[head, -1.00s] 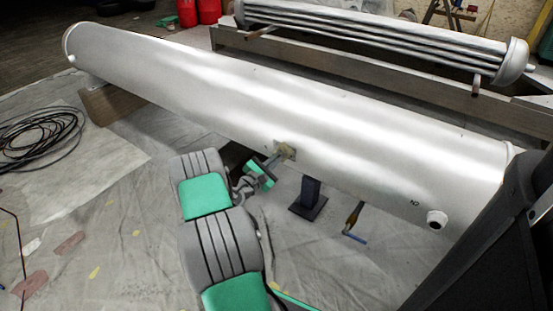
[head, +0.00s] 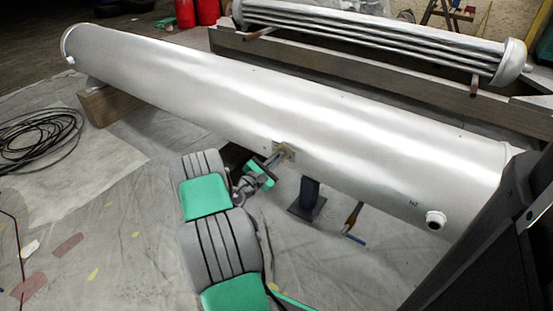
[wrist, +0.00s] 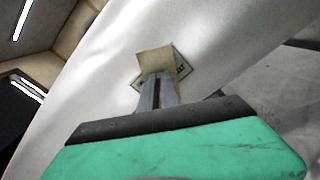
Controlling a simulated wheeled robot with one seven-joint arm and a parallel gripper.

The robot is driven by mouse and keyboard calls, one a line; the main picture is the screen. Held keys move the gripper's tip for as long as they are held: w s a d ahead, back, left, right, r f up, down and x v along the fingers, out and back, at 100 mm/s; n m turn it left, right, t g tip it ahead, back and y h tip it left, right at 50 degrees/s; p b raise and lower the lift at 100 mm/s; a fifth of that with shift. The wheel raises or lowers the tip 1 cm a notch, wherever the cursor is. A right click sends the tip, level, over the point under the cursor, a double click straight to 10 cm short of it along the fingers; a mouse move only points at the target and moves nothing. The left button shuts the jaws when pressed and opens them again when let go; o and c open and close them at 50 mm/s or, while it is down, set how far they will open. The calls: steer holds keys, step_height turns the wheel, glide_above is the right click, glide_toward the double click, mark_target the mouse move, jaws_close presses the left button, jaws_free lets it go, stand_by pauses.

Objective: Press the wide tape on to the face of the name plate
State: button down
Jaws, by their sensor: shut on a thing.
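The name plate (wrist: 184,65) is a small pale diamond-set plate with dark lettering on the side of the large silver cylinder (head: 290,95). A piece of beige wide tape (wrist: 155,60) lies in front of it in the wrist view and covers much of its face. My gripper (wrist: 165,80) is shut on the tape's lower part. In the head view my gripper (head: 275,160) reaches the cylinder's near side at the tape (head: 285,150). I cannot tell whether the tape touches the plate all over. Most of the lettering is hidden.
A dark stand (head: 308,200) is under the cylinder, with a brush (head: 352,220) on the sheeted floor to its right. A wooden block (head: 108,105) supports the far left end. A coiled black cable (head: 38,140) lies at left. A pipe bundle (head: 370,40) lies behind.

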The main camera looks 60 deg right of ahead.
steer(key=c, duration=1.5)
jaws_free()
